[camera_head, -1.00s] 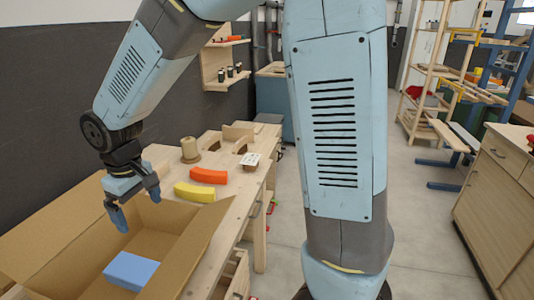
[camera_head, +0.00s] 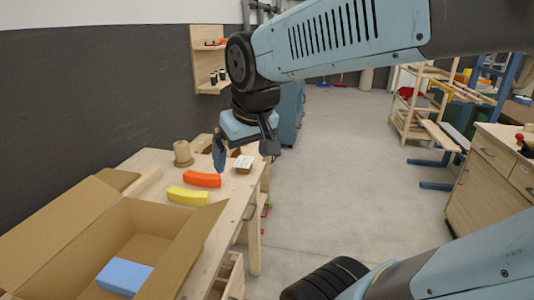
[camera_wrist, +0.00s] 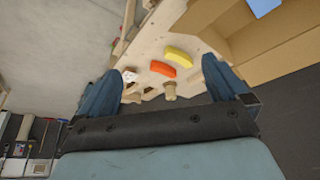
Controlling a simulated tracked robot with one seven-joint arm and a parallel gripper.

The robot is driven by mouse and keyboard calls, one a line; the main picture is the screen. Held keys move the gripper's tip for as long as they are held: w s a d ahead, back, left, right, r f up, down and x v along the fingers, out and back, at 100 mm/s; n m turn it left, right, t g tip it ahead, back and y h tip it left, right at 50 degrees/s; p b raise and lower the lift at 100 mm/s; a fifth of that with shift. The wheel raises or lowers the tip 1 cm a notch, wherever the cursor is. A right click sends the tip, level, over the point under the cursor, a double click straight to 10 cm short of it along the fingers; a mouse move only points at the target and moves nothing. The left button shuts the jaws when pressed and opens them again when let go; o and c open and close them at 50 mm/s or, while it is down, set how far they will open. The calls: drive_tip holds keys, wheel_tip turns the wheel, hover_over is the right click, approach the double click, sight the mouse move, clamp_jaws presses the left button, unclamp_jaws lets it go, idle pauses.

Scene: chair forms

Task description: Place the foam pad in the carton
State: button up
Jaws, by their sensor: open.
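The blue foam pad (camera_head: 125,277) lies inside the open cardboard carton (camera_head: 192,250), on its floor. A corner of the pad (camera_wrist: 262,6) and the carton wall (camera_wrist: 285,52) also show at the top right of the wrist view. My gripper (camera_head: 243,160) is open and empty, with its blue fingers spread. It is up above the workbench, to the right of the carton and clear of the pad. In the wrist view my gripper (camera_wrist: 162,90) shows nothing held between its fingers.
The wooden workbench (camera_head: 150,163) holds an orange curved block (camera_head: 202,180), a yellow curved block (camera_head: 188,196), a wooden spool (camera_head: 183,154) and a small white box (camera_head: 243,164). A shelf (camera_head: 205,60) is on the dark wall behind. Open floor lies to the right.

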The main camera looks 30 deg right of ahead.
drive_tip(key=shift+m+t, duration=0.4)
drive_tip(key=shift+m, duration=0.3)
drive_tip(key=s+d, duration=0.3)
drive_tip(key=shift+s+d+r, duration=0.25)
drive_tip(key=shift+s+r, duration=0.1)
drive_tip(key=shift+s, duration=0.05)
